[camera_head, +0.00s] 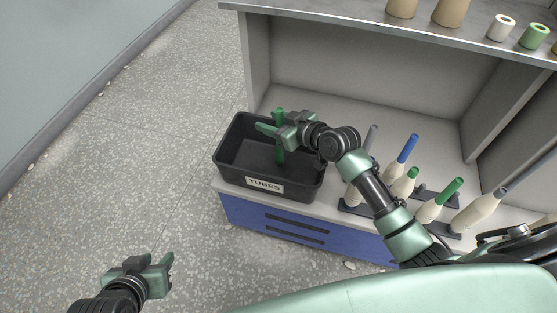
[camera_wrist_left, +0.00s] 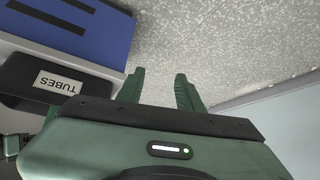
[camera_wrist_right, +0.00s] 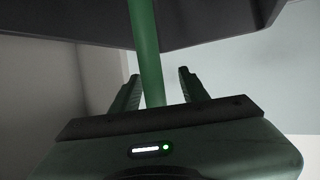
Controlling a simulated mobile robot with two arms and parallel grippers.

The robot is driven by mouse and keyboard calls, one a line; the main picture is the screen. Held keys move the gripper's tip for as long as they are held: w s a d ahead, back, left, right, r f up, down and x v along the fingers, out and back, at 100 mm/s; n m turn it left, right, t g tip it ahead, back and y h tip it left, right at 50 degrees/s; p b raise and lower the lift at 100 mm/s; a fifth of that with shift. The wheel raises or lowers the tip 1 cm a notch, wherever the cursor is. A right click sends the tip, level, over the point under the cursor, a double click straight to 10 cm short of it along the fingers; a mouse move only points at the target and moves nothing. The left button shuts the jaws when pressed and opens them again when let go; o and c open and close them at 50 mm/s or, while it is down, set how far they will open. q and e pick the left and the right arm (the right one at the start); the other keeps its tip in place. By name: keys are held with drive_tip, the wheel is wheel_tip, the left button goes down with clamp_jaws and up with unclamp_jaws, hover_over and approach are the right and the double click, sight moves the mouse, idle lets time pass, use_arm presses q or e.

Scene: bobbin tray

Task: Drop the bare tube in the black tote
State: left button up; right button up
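The bare green tube (camera_head: 280,152) stands upright inside the black tote's opening, its lower part down in the tote. The black tote (camera_head: 232,177), labelled TUBES, sits at the left end of the counter. My right gripper (camera_head: 270,131) is over the tote with its fingers around the tube. In the right wrist view the tube (camera_wrist_right: 145,40) passes between the fingers, with a gap at the right finger. Whether the tube's lower end touches the tote floor, I cannot tell. My left gripper (camera_head: 170,270) is open and empty over the floor; the left wrist view also shows the tote (camera_wrist_left: 95,82).
Several cream bobbins on coloured tubes, such as one with a blue tube (camera_head: 407,149), stand on dark racks right of the tote. A shelf (camera_head: 340,22) above carries spools and cones. The blue drawer front (camera_head: 300,232) is below. Open floor lies left.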

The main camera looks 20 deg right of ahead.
sight(281, 125)
drive_tip(key=p+v, duration=0.1)
drive_tip(key=v, duration=0.5)
drive_tip(key=shift+s+d+r+p, duration=0.1)
drive_tip(key=shift+s+d+p, duration=0.05)
drive_tip(key=shift+s+p, duration=0.25)
use_arm(q)
drive_tip(key=s+a+f+g+y, duration=0.1)
drive_tip(key=s+a+g, duration=0.1)
drive_tip(key=s, duration=0.5)
drive_tip(key=shift+s+a+f+g, duration=0.15)
drive_tip(key=shift+f+g, duration=0.2)
drive_tip(key=shift+g, duration=0.55)
use_arm(e)
drive_tip(key=shift+s+d+r, duration=0.25)
drive_tip(key=shift+s, duration=0.15)
